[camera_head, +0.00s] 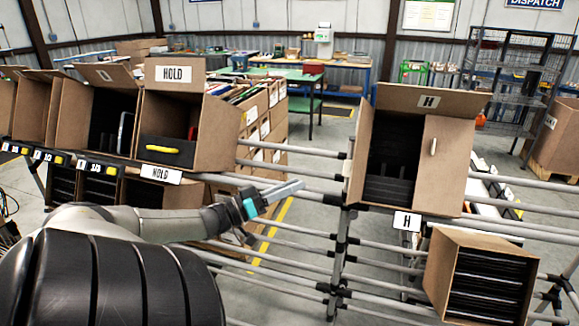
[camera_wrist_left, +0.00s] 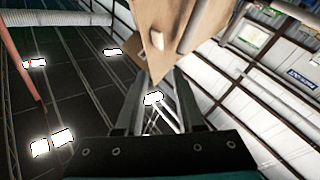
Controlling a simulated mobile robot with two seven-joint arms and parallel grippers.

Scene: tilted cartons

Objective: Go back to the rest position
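My left gripper (camera_head: 292,188) reaches in from the left in the head view. It is in front of the rail rack, between the HOLD carton (camera_head: 217,135) and the H carton (camera_head: 445,160), apart from both. In the left wrist view the two fingers of my left gripper (camera_wrist_left: 160,75) stand apart with nothing between them. Beyond the fingertips a brown carton (camera_wrist_left: 190,25) with a pale handle shows, apart from the fingers. My right gripper is in neither view.
Horizontal metal rails (camera_head: 300,205) run across the rack. A lower carton (camera_head: 450,270) of black trays is tilted at the lower right. More open cartons (camera_head: 85,110) line the left. A green table (camera_head: 300,85) stands behind, with open floor before it.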

